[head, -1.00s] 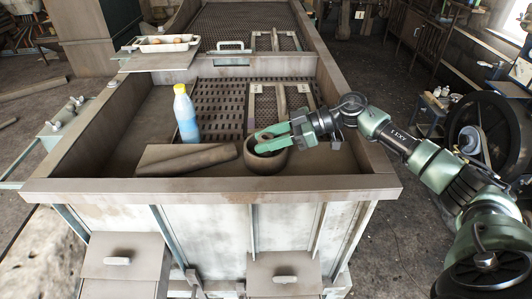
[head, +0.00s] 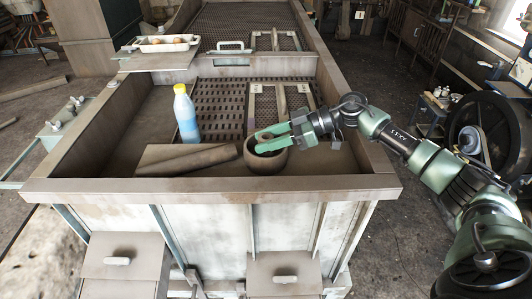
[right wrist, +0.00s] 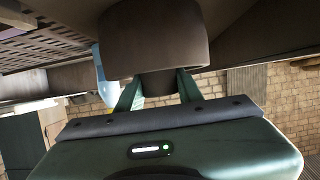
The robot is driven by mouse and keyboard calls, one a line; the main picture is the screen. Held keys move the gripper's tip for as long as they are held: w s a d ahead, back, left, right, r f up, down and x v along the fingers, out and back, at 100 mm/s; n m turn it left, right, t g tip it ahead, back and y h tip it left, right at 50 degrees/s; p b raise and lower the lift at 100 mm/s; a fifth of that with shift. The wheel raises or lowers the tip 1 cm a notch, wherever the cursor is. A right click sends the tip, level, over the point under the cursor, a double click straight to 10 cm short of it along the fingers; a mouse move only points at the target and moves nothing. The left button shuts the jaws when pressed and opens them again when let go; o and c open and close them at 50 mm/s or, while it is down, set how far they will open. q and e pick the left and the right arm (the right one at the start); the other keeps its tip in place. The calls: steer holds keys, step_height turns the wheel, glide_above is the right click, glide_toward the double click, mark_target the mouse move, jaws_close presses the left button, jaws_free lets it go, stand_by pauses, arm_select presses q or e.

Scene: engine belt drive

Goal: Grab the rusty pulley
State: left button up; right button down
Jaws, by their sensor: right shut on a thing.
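My right gripper (head: 264,140) reaches over the bowl's rim from the right. Its green fingers are shut on a small dark brown round piece (head: 266,136), which I take for the rusty pulley. In the right wrist view this piece (right wrist: 158,84) sits between the two fingers, partly hidden by the bowl. I cannot tell whether it touches the bowl. My left gripper is out of view.
A blue-and-white bottle with a yellow cap (head: 186,114) stands left of the bowl. The trough's front wall (head: 210,189) is close to the bowl. A white tray (head: 160,43) sits at the back left.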

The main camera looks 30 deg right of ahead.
steer(key=shift+r, duration=0.25)
steer(key=shift+w, duration=0.1)
